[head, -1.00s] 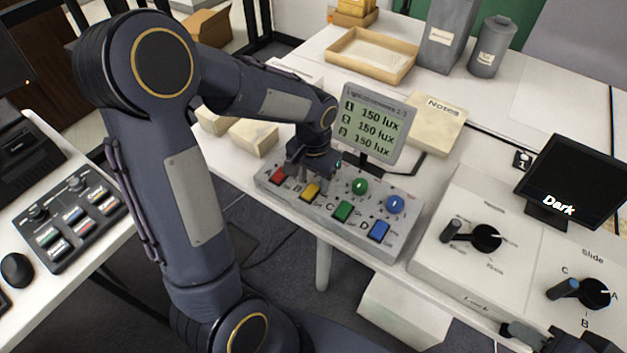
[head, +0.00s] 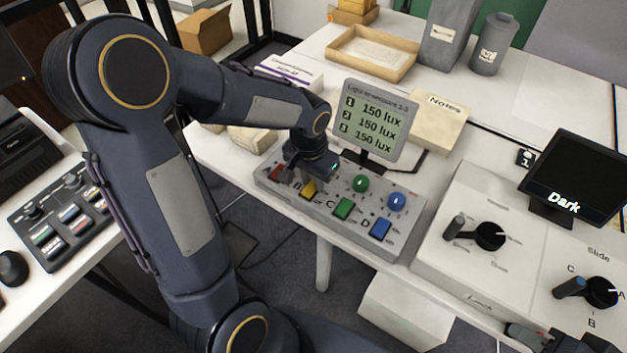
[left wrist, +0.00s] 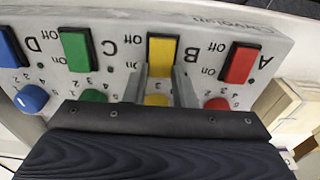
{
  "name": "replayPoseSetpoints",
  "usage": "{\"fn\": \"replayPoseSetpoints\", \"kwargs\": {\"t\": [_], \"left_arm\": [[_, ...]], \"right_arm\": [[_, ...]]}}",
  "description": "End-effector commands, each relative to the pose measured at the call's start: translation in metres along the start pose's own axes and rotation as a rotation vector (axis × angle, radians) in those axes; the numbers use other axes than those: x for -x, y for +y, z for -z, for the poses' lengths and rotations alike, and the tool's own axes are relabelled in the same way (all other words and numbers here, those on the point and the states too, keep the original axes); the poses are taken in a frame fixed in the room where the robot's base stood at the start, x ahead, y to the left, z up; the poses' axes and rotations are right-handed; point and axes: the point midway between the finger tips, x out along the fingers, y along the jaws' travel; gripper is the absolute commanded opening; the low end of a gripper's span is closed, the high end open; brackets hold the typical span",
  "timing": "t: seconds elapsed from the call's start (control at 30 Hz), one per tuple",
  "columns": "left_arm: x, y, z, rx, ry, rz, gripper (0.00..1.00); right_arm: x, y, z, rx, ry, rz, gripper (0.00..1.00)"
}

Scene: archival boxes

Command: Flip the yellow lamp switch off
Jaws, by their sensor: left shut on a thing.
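The yellow switch (head: 309,189) is on the grey control panel (head: 405,236), at B between the red switch (head: 279,173) and the green switch (head: 343,208). In the left wrist view the yellow switch (left wrist: 162,52) stands between the fingertips of my left gripper (left wrist: 161,74), which is shut on its near end. A yellow knob (left wrist: 156,100) shows below, between the fingers. In the head view my left gripper (head: 308,179) is low over the panel and partly covers the switch. My right gripper (head: 560,338) shows only partly at the bottom right; its jaws are unclear.
The display (head: 371,122) behind the panel reads 150 lux on three lines. A blue switch (head: 381,229) and several knobs share the panel. A dark screen (head: 575,178) reading "Dark" and a white dial box (head: 450,262) stand to the right. A notes stack (head: 437,122) lies behind.

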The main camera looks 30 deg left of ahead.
Motion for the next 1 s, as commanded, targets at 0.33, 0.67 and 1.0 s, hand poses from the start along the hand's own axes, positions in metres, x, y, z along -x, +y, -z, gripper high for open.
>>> {"fn": "replayPoseSetpoints", "kwargs": {"t": [0.33,0.67,1.0], "left_arm": [[0.001,0.000,-0.001,0.000,0.055,0.000,0.01],[0.001,0.000,-0.001,0.000,0.054,0.000,0.45],[0.016,0.000,-0.001,0.000,0.057,0.001,0.45]], "right_arm": [[-0.008,0.004,-0.004,0.000,0.000,0.000,0.36],[-0.008,0.004,-0.004,0.000,0.000,0.000,0.36],[-0.006,0.003,-0.003,0.000,0.000,0.000,0.36]]}}
